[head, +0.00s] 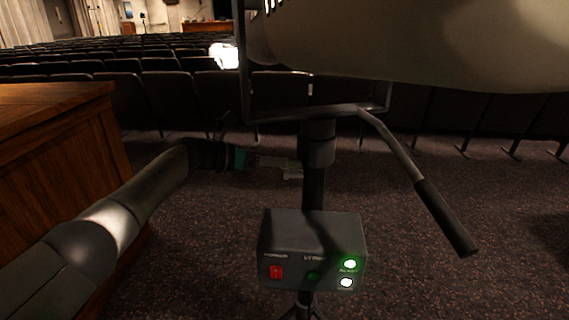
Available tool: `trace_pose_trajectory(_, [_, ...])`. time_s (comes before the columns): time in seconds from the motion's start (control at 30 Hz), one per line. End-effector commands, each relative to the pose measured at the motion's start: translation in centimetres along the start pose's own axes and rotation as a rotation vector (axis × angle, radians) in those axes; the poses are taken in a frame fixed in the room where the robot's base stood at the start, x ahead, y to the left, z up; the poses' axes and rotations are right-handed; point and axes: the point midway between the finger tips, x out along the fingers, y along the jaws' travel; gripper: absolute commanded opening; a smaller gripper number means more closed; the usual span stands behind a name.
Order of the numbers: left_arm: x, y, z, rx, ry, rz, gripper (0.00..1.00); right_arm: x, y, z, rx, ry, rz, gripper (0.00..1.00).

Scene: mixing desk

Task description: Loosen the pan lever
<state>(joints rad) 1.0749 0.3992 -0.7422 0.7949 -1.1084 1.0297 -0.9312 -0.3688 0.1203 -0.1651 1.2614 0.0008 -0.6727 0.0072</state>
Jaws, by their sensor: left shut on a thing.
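The pan lever is a small part at the left side of the dark collar (318,150) on the upright pole, mostly hidden by my fingers. My left gripper (291,168) reaches in from the left at collar height and is shut on it. How far the lever is turned cannot be told. Above the collar a dark yoke (290,115) carries a large pale rounded housing (430,45). My right gripper is not in view.
A control box (312,248) with a red switch and lit green and white lights is on the pole below the collar. A long handle (445,215) slants down to the right. A wooden desk (60,150) stands left. Rows of dark seats (180,95) lie behind.

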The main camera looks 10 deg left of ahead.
Motion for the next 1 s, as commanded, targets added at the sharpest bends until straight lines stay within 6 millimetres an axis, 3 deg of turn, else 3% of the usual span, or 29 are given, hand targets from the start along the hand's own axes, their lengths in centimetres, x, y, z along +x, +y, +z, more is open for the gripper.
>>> trace_pose_trajectory(0.03, [-0.08, 0.50, -1.48, -0.019, 0.026, 0.007, 0.00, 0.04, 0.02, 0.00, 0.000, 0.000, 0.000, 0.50])
trace_pose_trajectory(0.2, [-0.09, 0.50, -1.48, -0.019, 0.026, 0.008, 0.00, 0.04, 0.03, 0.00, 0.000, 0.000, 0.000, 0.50])
trace_pose_trajectory(0.23, [-0.09, 0.50, -1.48, -0.019, 0.026, 0.008, 0.50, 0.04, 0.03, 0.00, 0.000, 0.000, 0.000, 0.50])
trace_pose_trajectory(0.57, [-0.08, 0.45, -1.10, -0.012, 0.017, 0.008, 0.87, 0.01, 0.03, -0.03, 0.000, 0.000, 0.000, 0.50])
trace_pose_trajectory(1.0, [-0.97, 0.26, -0.63, -0.007, 0.010, 0.005, 0.90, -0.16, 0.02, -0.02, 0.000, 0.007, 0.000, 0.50])
